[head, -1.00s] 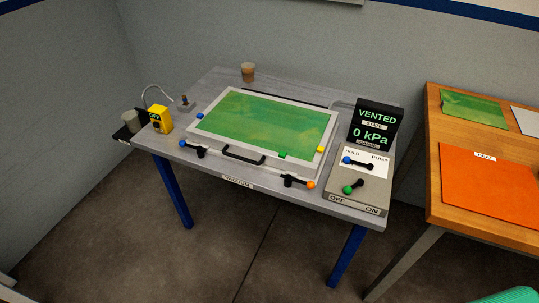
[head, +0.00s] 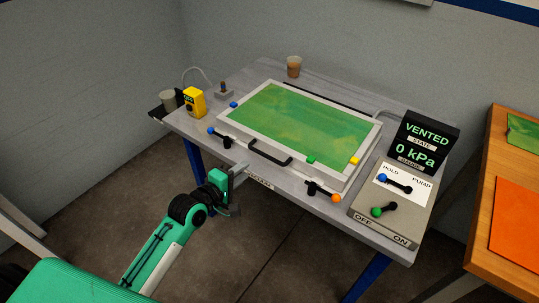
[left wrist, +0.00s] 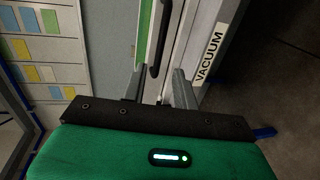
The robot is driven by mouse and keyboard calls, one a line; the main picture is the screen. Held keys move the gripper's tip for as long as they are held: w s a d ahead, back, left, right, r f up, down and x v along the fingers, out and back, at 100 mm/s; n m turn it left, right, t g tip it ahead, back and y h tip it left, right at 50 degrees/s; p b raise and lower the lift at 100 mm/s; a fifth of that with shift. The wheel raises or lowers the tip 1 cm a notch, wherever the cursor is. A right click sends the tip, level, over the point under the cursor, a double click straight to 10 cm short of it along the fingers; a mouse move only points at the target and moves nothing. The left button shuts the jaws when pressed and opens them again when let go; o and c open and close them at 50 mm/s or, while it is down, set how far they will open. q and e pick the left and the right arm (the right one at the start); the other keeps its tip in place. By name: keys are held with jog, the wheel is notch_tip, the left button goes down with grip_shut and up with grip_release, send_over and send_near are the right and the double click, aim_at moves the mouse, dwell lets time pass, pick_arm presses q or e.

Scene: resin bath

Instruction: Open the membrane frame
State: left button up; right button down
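The membrane frame (head: 366,145), pale with a green sheet, lies flat and closed on the grey table. Its black handle (head: 270,155) runs along the front edge. A blue-knobbed clamp (head: 219,136) sits left of the handle and an orange-knobbed clamp (head: 322,192) right of it. My left gripper (head: 240,172) is at the table's front edge, just short of the handle. In the left wrist view my left gripper (left wrist: 160,88) has its fingers apart with nothing between them, and the handle (left wrist: 159,42) lies beyond them. My right gripper is not in view.
A control box (head: 393,200) with two levers stands at the right, with a gauge reading VENTED, 0 kPa (head: 425,140) behind it. A wooden table (head: 500,210) is further right.

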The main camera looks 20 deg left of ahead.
aim_at(264, 156)
pick_arm(q)
jog(key=x, duration=1.1)
jog(key=shift+w+d+f, duration=0.1)
jog(key=shift+w, duration=0.3)
grip_shut()
